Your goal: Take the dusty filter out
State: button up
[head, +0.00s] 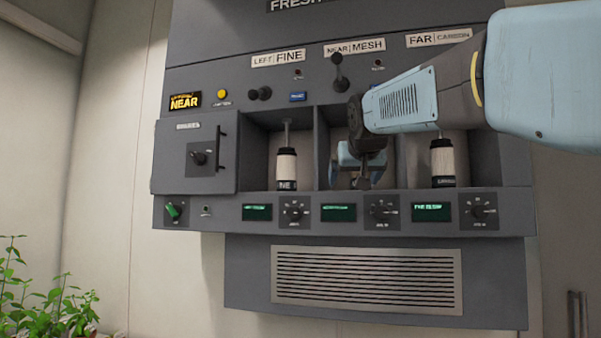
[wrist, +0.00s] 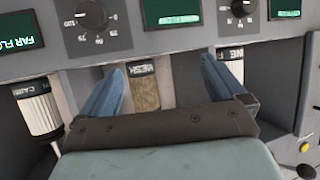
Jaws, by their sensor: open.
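The mesh filter (wrist: 146,92) is a brown, dirty-looking cylinder with a dark band reading MESH. In the wrist view it stands in the middle bay between my gripper's two blue fingers, nearer the left one. My gripper (wrist: 168,74) is open; I cannot tell whether either finger touches the filter. In the head view my gripper (head: 352,164) reaches into the middle bay, under the label NEAR MESH, and hides the filter there. The amber display (head: 185,101) reads NEAR. The paler fine filter (head: 286,166) is in the left bay, and the carbon filter (head: 442,163) in the right.
Upright dividers separate the bays close beside my gripper. A lever (head: 337,72) stands above the middle bay. A grey door panel (head: 178,176) with a handle is left of the bays. Dials and green displays (head: 257,212) line the ledge below. A plant (head: 40,290) is at lower left.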

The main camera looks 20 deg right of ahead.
jog(key=w+d+r+m+t+h, duration=0.1)
jog(key=w+d+r, duration=0.1)
jog(key=r, duration=0.4)
jog(key=w+d+r+t+h, duration=0.1)
jog(key=w+d+r, duration=0.15)
jog(key=r, duration=0.35)
jog(key=x, duration=0.7)
jog(key=shift+w+d, duration=0.15)
jog(key=shift+d, duration=0.35)
jog(key=x, duration=0.4)
jog(key=shift+d+f, duration=0.35)
jog(key=shift+d, duration=0.05)
jog(key=shift+w+d, duration=0.15)
jog(key=shift+w, duration=0.25)
jog(key=c, duration=1.5)
